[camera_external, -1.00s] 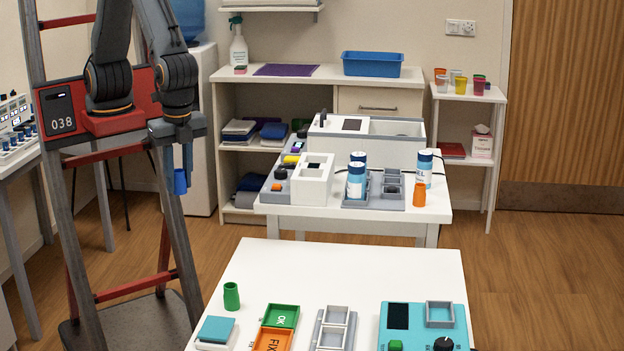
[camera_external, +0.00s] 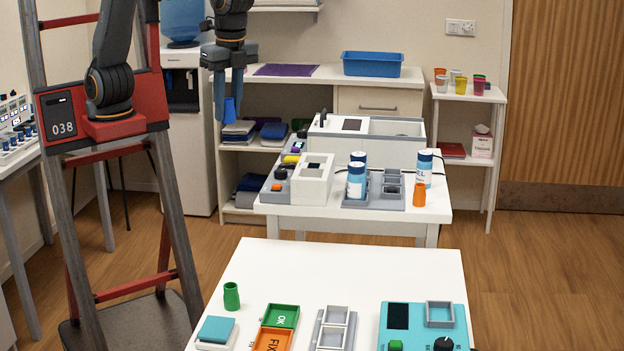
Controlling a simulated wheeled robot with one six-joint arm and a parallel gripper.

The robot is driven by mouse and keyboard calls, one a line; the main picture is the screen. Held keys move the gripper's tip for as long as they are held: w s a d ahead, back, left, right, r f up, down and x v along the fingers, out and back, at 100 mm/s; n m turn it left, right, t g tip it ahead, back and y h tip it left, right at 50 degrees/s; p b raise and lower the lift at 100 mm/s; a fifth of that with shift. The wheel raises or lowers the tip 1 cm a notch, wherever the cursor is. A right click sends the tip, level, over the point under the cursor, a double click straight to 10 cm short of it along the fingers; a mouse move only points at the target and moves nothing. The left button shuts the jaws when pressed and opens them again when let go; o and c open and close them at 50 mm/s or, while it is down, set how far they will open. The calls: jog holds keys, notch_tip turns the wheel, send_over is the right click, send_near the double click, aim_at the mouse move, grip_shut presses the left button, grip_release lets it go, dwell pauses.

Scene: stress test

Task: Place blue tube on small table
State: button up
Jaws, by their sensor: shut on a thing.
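My gripper (camera_external: 228,98) is shut on the blue tube (camera_external: 230,110), a short blue cup-like piece. It holds the tube in the air at the upper left, in front of the shelf unit and well above the floor. Several tables show, and I cannot tell which one is the small table. A small white side table (camera_external: 468,97) with cups stands at the back right. A white table (camera_external: 430,205) with lab equipment stands in the middle. A white table (camera_external: 345,268) is at the front.
A green tube (camera_external: 231,296) stands on the front table near trays and a teal device (camera_external: 462,318). A blue bin (camera_external: 372,64) sits on the shelf unit. The front table's rear is clear.

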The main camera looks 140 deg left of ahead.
jog(key=s+a+n+b, duration=0.1)
jog(key=s+a, duration=0.3)
jog(key=a, duration=0.7)
jog(key=s+a+n+b, duration=0.1)
jog(key=s+a+b, duration=0.15)
jog(key=a, duration=0.95)
jog(key=s+a+n, duration=0.1)
jog(key=s+a, duration=0.4)
jog(key=a, duration=0.6)
notch_tip(320, 180, down, 19)
jog(key=p, duration=0.2)
jog(key=shift+w+p, duration=0.15)
jog(key=shift+p, duration=0.25)
jog(key=shift+a+f+p, duration=0.1)
jog(key=shift+f+p, duration=0.4)
jog(key=shift+f, duration=1.6)
jog(key=shift+f, duration=0.1)
jog(key=o, duration=0.7)
jog(key=shift+o, duration=0.2)
notch_tip(320, 180, up, 12)
jog(key=w+b, duration=0.1)
jog(key=b, duration=0.2)
jog(key=shift+w+a, duration=0.2)
jog(key=shift+w, duration=0.05)
